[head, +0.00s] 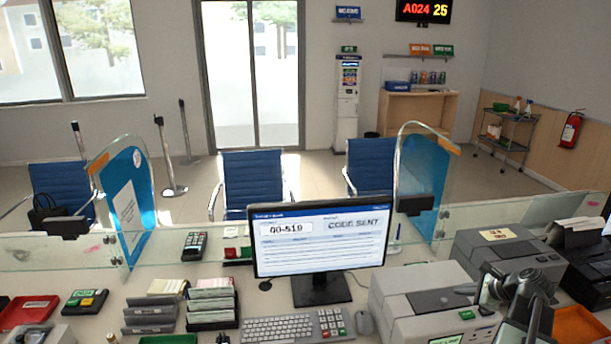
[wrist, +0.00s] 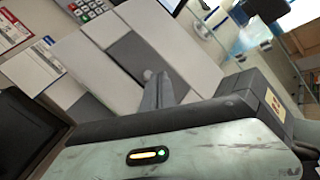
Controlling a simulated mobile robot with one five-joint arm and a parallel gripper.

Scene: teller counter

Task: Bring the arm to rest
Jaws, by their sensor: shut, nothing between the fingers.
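A monitor (head: 320,241) reading "CODE SENT" stands mid-counter, with a keyboard (head: 283,329) before it. A second grey machine (head: 500,252) stands behind my arm. A red tray (head: 30,312) lies at far left. A glass screen runs along the counter.

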